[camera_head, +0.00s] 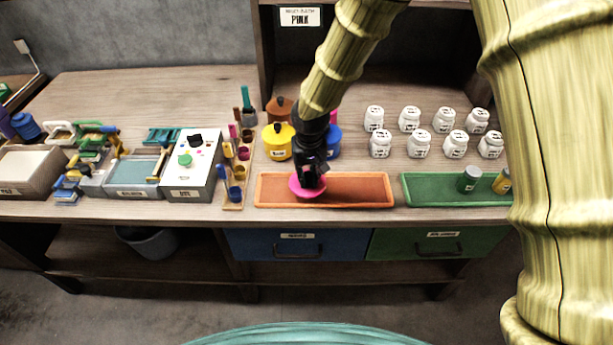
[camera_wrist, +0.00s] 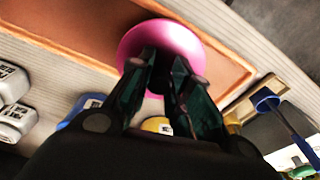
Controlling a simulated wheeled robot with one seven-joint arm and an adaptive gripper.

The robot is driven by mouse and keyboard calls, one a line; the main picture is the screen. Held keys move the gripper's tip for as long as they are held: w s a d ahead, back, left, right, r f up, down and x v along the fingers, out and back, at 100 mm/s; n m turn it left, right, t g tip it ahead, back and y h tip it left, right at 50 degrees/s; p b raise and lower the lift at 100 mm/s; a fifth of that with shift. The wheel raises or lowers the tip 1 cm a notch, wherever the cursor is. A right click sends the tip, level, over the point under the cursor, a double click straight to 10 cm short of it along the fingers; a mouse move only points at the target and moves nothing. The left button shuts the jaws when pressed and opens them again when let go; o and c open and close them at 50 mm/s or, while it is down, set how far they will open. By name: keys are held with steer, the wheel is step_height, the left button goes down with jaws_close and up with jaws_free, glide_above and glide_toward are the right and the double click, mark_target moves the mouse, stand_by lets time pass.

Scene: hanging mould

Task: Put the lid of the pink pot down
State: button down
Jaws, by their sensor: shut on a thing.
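The pink lid (camera_head: 306,190) is in my gripper (camera_head: 309,180), over the left part of the orange tray (camera_head: 350,204). In the wrist view the lid (camera_wrist: 178,38) shows as a round pink disc at the tips of my gripper (camera_wrist: 160,65), which is shut on it. I cannot tell whether the lid touches the tray or hangs just above it. The pink pot is mostly hidden behind my arm; a small bit of pink (camera_head: 333,116) shows beside the arm at the back.
A yellow pot (camera_head: 278,142), a blue pot (camera_head: 334,141) and a brown pot (camera_head: 280,108) stand behind the tray. White jars (camera_head: 419,145) stand at the back right. A green tray (camera_head: 430,191) holds two small jars. The orange tray's right part is clear.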

mark_target(307, 180)
steer(key=shift+w+a, duration=0.2)
steer(key=shift+w, duration=0.45)
steer(key=shift+f+p, duration=0.8)
steer(key=shift+f, duration=1)
steer(key=c, duration=1.3)
jaws_free()
steer(key=shift+f, duration=0.1)
steer(key=shift+r, duration=0.2)
steer(key=r, duration=0.4)
steer(key=s+r+b, duration=0.1)
steer(key=r, duration=0.2)
steer(key=r+b, duration=0.1)
steer(key=r, duration=0.3)
steer(key=shift+s+d+r, duration=0.15)
steer(key=shift+s+r, duration=0.05)
steer(key=shift+r, duration=0.15)
